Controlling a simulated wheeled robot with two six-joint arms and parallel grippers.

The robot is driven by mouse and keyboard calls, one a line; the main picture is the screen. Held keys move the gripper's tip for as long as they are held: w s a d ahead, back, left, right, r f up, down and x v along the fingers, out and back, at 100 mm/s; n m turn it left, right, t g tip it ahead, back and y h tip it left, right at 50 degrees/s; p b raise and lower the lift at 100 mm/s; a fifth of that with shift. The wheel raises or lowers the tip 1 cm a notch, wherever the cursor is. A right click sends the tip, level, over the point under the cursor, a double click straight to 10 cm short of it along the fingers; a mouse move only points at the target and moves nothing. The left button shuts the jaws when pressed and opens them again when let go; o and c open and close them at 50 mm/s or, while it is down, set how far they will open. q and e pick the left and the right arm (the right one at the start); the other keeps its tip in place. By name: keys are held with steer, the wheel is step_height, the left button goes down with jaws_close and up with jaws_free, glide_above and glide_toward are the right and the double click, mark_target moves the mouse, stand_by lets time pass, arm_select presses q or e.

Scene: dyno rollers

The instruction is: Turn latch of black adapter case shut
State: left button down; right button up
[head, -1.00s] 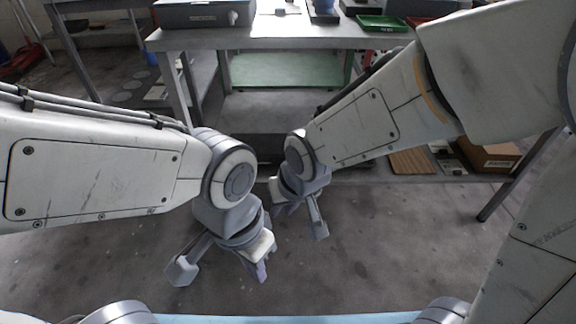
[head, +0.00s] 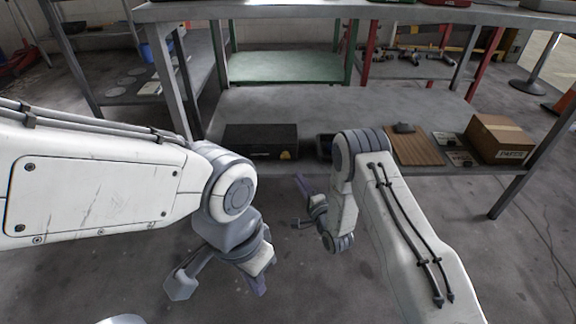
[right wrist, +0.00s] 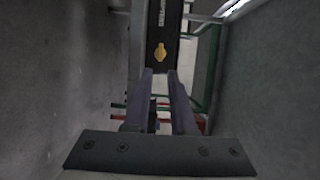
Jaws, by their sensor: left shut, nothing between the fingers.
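The black adapter case (head: 260,141) lies on the lower shelf of the bench, its front facing me. Its small yellow latch (head: 286,155) is at the right end of the front. In the right wrist view the case front (right wrist: 167,15) runs lengthwise with white lettering, and the latch (right wrist: 160,52) sits just beyond my fingertips. My right gripper (head: 301,182) is open and empty, its fingers (right wrist: 160,73) on either side of the latch's line, apparently apart from it. My left gripper (head: 258,285) is shut and empty, low in front of the bench.
The lower shelf (head: 350,115) also holds a dark bin (head: 325,146) beside the case, partly behind my right arm, a brown board (head: 416,148) and a cardboard box (head: 498,138). The bench top (head: 330,10) overhangs it. The floor in front is clear.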

mark_target(286, 159)
steer(key=b+x, duration=0.4)
steer(key=x, duration=0.4)
steer(key=shift+w+a+f, duration=0.1)
steer(key=shift+w, duration=0.15)
steer(key=shift+w+a+b, duration=0.3)
steer(key=shift+w+b, duration=0.2)
steer(key=shift+w, duration=0.15)
jaws_close()
